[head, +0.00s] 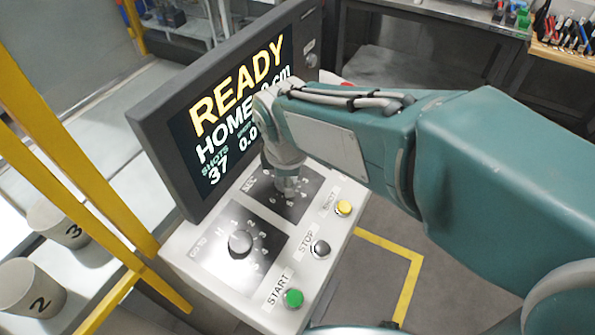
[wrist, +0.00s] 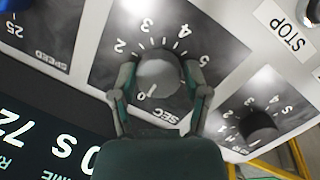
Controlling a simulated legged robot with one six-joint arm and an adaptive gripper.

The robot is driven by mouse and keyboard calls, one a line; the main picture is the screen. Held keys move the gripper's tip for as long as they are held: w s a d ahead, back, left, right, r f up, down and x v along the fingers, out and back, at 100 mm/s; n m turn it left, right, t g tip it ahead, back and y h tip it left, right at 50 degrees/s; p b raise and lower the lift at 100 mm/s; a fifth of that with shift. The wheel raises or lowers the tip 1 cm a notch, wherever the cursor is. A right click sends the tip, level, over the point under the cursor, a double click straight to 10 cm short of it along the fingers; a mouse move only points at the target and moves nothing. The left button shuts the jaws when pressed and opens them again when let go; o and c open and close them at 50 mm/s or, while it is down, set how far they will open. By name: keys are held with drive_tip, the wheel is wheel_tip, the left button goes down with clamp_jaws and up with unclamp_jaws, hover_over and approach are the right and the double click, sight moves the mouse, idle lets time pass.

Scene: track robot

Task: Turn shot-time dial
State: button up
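The shot-time dial is the grey round knob (wrist: 158,75) on the dark SEC plate in the wrist view, with numbers from 0 to 5 around it. A short white mark on the knob lies near the 0. My gripper (wrist: 157,70) reaches down over it with one finger at each side of the knob. I cannot tell whether the fingers press on it or stand just clear. In the head view my gripper (head: 288,187) is over the SEC plate (head: 262,190) and hides most of the knob.
The black GO TO dial (head: 240,242) sits close by on the panel. Green START (head: 293,298), dark STOP (head: 320,249) and yellow SHOT (head: 344,207) buttons line the near edge. The screen (head: 205,155) reading READY, HOME rises close behind my gripper. Yellow rails (head: 75,150) stand at left.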

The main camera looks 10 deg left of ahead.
sight(293, 200)
drive_tip(key=o, duration=0.3)
drive_tip(key=shift+s+a+f, duration=0.1)
drive_tip(key=shift+s, duration=0.15)
drive_tip(key=shift+w, duration=0.1)
drive_tip(key=shift+r, duration=0.25)
wheel_tip(293, 200, up, 12)
drive_tip(key=s, duration=0.2)
drive_tip(key=shift+s+d+f, duration=0.2)
drive_tip(key=shift+s+d, duration=0.05)
drive_tip(key=s+d+f+m+t, duration=0.1)
drive_tip(key=s+d+f+m, duration=0.1)
drive_tip(key=d+m, duration=0.8)
drive_tip(key=s+d+f+m+t, duration=0.2)
drive_tip(key=s+d+f+m, duration=0.1)
drive_tip(key=d+m, duration=0.7)
drive_tip(key=shift+s+f+t, duration=0.2)
drive_tip(key=shift+f+t, duration=0.1)
drive_tip(key=shift+f, duration=0.5)
